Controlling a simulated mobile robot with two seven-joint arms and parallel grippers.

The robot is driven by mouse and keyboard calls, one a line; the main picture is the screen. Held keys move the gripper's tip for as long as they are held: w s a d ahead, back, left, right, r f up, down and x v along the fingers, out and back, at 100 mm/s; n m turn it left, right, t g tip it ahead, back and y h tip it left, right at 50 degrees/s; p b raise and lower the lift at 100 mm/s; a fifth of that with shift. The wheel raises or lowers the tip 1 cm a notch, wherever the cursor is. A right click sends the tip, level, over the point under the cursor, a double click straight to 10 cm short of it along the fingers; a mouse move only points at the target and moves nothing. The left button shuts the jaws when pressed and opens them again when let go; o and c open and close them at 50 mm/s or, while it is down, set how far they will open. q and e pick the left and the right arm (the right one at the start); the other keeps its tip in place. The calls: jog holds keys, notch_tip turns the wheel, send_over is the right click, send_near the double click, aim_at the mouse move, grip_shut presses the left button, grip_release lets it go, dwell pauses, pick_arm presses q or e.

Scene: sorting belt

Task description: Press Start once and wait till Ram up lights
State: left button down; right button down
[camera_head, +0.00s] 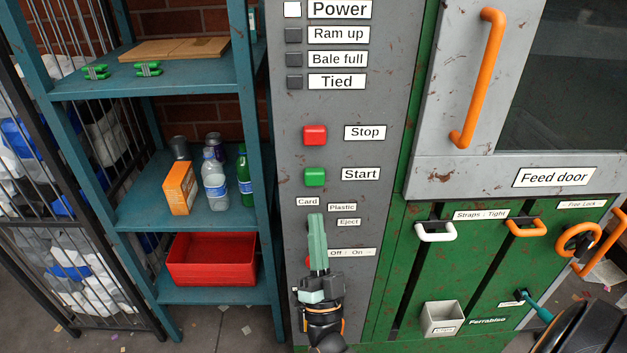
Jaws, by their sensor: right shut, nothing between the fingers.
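The green Start button (315,177) sits on the grey control panel (378,120), left of its label. The red Stop button (315,135) is above it. The Ram up lamp (293,35) is dark. The Power lamp (292,9) above it shows white. My right gripper (316,220) is shut and empty, pointing up in front of the panel below the Start button. It appears apart from the button and partly covers the Card/Plastic/Eject selector and the Off/On switch. My left gripper is not in view.
The Bale full lamp (293,59) and Tied lamp (294,82) are dark. A teal shelf (150,82) with bottles, a box and a red tray (212,278) stands left. The feed door (468,172) with its orange handle (478,78) and the green strap panel (450,270) are right.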

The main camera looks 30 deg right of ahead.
aim_at(315, 177)
jog(key=w+d+b, duration=0.3)
jog(key=w+d, duration=0.1)
jog(key=w, duration=0.3)
jog(key=shift+w+d, duration=0.2)
jog(key=shift+d, duration=0.1)
dwell(1.9)
jog(key=shift+w+d+b, duration=0.2)
jog(key=shift+w+b, duration=0.15)
jog(key=shift+b, duration=0.05)
